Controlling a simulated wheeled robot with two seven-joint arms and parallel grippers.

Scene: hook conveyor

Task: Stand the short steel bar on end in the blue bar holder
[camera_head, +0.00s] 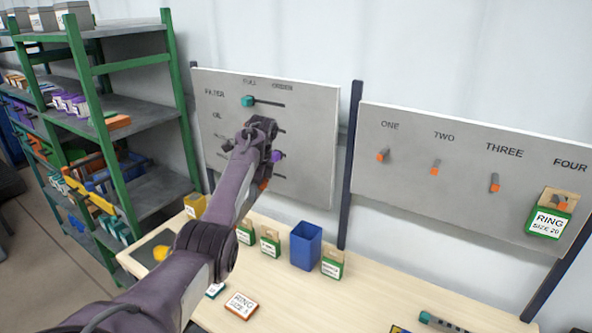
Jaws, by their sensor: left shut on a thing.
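The blue bar holder (306,246) is an open-topped blue box standing upright on the pale wooden table, near its back edge. A dark bar with a teal end (442,323) lies at the table's front, cut by the lower picture edge; I cannot tell whether it is the short steel bar. My left gripper (266,137) is raised in front of the left grey board, above and left of the holder. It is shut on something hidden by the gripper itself. My right gripper is not in view.
The left board (310,165) carries hooks with coloured tips; the right board (400,205) has orange-tipped hooks and a hanging ring box (549,223). Small green boxes (332,263) flank the holder. A ring box (241,305) lies in front. A green shelf (118,145) stands left.

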